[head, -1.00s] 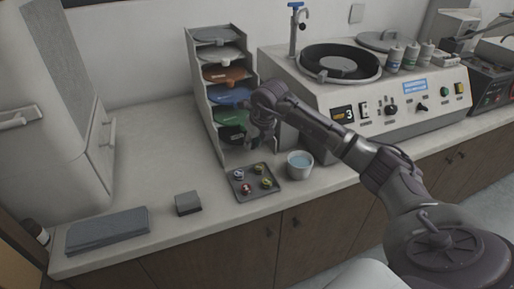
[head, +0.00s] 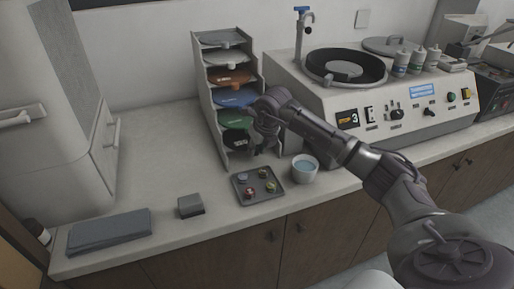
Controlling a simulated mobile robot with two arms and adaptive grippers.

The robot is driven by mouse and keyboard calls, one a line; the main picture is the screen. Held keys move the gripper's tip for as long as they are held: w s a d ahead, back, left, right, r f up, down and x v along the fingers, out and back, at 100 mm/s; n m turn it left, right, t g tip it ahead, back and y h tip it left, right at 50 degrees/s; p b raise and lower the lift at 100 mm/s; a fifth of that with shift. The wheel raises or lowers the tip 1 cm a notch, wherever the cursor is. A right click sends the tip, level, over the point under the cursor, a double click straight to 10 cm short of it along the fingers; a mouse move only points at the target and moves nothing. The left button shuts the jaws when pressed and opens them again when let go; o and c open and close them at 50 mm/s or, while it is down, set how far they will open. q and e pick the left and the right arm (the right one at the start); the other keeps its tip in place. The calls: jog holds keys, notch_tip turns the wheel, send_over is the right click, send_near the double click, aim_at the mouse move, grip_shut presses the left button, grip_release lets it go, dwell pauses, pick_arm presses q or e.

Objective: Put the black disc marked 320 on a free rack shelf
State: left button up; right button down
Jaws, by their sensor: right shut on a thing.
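The grey rack (head: 205,108) stands on the counter against the wall, with coloured discs on its shelves. A black disc (head: 236,140) is in the lowest occupied level, below a green disc (head: 229,116). Its marking is too small to read. My right gripper (head: 266,149) is at the rack's right front, shut on the black disc's near edge. The fingers hide part of the disc, and I cannot tell whether it rests on the shelf. Blue (head: 236,97), orange (head: 230,77), white (head: 226,58) and grey (head: 222,40) discs lie above. My left gripper is not in view.
A dark tray (head: 241,198) with small coloured samples and a bowl of water (head: 304,169) stand in front of the rack. The polishing machine (head: 330,101) is close on the right. A grey block (head: 190,206) and folded cloth (head: 109,232) lie left. Counter left of the rack is clear.

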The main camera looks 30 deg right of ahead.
jog(key=shift+s+f, duration=0.1)
jog(key=shift+f, duration=0.05)
dwell(0.5)
jog(key=c, duration=0.9)
grip_release()
jog(key=shift+o, duration=0.2)
jog(key=shift+r, duration=0.3)
jog(key=v, duration=1.1)
jog(key=shift+r, duration=0.25)
jog(key=shift+s+f, duration=0.1)
jog(key=shift+s, duration=0.05)
